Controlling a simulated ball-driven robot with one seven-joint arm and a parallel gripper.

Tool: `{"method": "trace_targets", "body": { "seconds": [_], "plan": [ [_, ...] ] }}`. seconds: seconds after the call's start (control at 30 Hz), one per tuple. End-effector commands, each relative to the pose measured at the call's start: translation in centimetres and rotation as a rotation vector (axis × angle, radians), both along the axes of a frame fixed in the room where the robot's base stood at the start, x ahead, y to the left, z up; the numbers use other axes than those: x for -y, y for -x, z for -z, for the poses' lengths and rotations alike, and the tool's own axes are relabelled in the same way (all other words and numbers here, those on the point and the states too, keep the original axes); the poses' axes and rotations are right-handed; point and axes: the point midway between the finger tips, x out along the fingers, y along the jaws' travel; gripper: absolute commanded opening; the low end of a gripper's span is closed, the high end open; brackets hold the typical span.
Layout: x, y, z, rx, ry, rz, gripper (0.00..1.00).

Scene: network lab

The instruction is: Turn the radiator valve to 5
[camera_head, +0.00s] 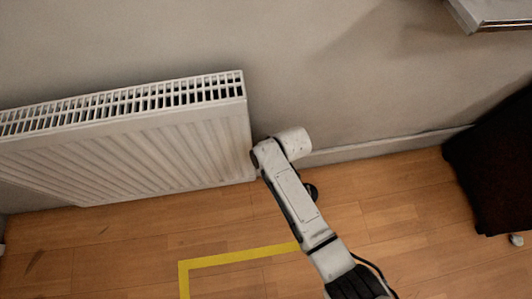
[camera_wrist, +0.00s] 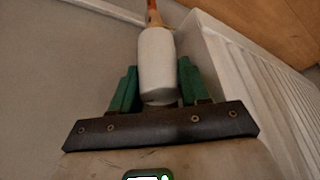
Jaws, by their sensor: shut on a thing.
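The radiator valve (camera_wrist: 156,55) shows in the wrist view as a white rounded cylinder with a copper-coloured pipe (camera_wrist: 153,15) at its far end. My gripper (camera_wrist: 158,72) has one green finger on each side of the valve and is shut on it. No numbers or mark can be read on the valve, so its setting cannot be told. The white radiator (camera_head: 150,145) stands against the wall in the head view, and its ribbed side (camera_wrist: 265,85) shows right of the valve in the wrist view. In the head view my arm hides the valve and fingers.
Yellow tape (camera_head: 235,257) marks the wooden floor (camera_head: 110,245) in front of the radiator. A dark object (camera_head: 495,160) stands at the right. A ledge (camera_head: 495,14) juts out at the upper right. A skirting board (camera_head: 385,147) runs along the wall.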

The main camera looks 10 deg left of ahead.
Motion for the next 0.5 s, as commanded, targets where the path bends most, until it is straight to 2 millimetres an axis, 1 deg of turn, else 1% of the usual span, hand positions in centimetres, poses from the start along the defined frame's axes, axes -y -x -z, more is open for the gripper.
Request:
{"method": "trace_targets", "body": {
  "seconds": [0.03, 0.4, 0.43, 0.5],
  "plan": [
    [0.10, -0.24, -0.17, 0.004, -0.002, 0.008, 0.15],
    [0.13, -0.27, -0.15, 0.003, -0.002, 0.013, 0.15],
    [0.13, -0.27, -0.15, 0.003, -0.002, 0.013, 0.47],
    [0.13, -0.25, -0.14, 0.004, -0.002, 0.012, 0.54]
  ]
}}
